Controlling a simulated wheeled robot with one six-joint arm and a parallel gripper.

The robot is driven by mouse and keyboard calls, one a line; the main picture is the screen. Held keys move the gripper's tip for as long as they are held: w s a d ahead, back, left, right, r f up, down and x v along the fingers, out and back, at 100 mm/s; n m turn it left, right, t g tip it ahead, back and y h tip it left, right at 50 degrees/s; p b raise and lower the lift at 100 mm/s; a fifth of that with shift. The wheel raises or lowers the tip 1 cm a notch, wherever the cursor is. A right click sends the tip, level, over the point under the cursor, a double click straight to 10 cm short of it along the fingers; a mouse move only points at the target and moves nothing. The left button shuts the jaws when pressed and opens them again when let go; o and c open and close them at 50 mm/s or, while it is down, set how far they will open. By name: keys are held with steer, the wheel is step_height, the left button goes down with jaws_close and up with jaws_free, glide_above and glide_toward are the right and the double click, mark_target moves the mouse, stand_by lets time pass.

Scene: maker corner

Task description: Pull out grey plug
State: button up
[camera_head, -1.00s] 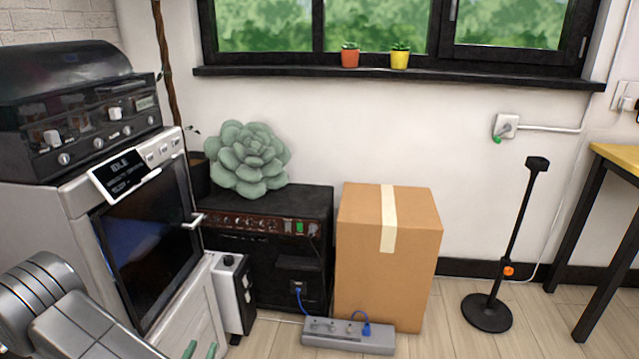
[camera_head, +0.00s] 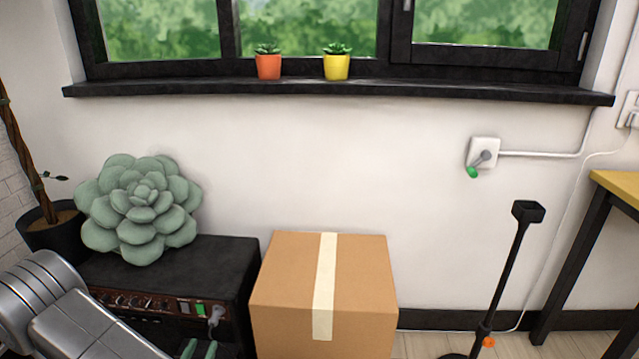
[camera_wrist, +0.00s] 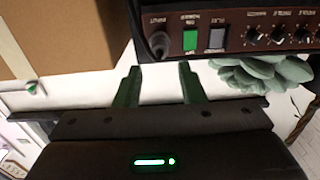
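A grey plug (camera_head: 483,160) with a green end sits in the white wall socket (camera_head: 478,149) at the right. A small green-tipped piece at that socket also shows at the left of the wrist view (camera_wrist: 33,88). Another grey plug (camera_head: 216,315) is in the front panel of the black amplifier (camera_head: 240,270). It shows in the wrist view (camera_wrist: 160,42) beside the green switch, at the INPUT label. My gripper (camera_head: 195,350) is at the bottom left. In the wrist view its green fingers (camera_wrist: 158,78) are apart, with nothing between them.
A cardboard box (camera_head: 360,280) stands right of the amplifier, with a large succulent (camera_head: 140,205) on top of the amplifier. A black stand (camera_head: 510,260) and a yellow-topped table (camera_head: 615,190) are at the right.

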mark_target(212, 325)
steer(key=shift+o, duration=1)
steer(key=shift+w+d, duration=0.2)
steer(key=shift+w, duration=2.1)
steer(key=shift+w+d, duration=0.15)
steer(key=shift+w, duration=2.1)
steer(key=shift+b, duration=0.45)
jaws_close()
steer(key=shift+s+a+b, duration=0.2)
steer(key=shift+s+b, duration=0.3)
steer(key=shift+s, duration=2.5)
